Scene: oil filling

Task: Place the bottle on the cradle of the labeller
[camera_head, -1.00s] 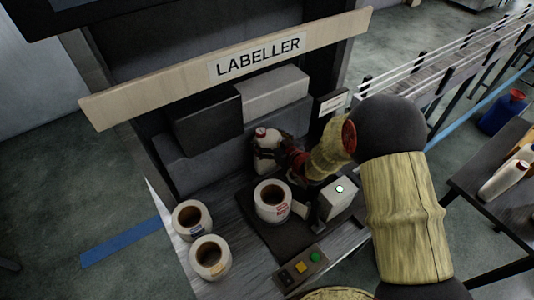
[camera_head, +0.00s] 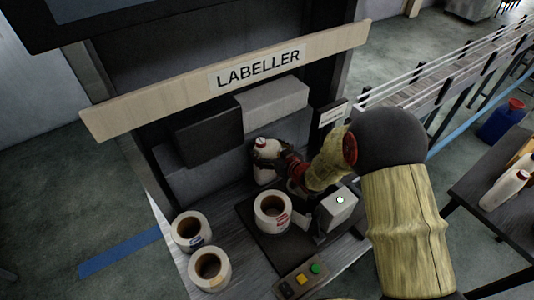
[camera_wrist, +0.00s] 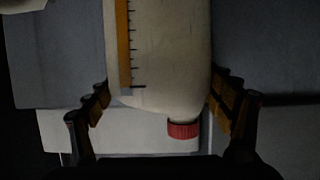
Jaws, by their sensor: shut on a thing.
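The white bottle with a red cap (camera_head: 264,146) is in my gripper (camera_head: 267,160), in front of the labeller's grey back wall. It looks roughly upright in the head view. In the wrist view, the bottle (camera_wrist: 160,60) fills the middle, with its red cap (camera_wrist: 184,131) at the lower right and a brown ruled strip on its side. My gripper's fingers (camera_wrist: 160,98) stand on either side of it, shut on it. The labeller (camera_head: 193,160) has a named sign board (camera_head: 160,98) above. The cradle cannot be clearly picked out; my gripper and the bottle hide part of that area.
A label roll (camera_head: 272,228) stands on the dark plate just in front of the bottle. A white box with a green light (camera_head: 331,213) is to its right. Two more rolls (camera_head: 192,246) stand at left. A button panel (camera_head: 303,279) is in front.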

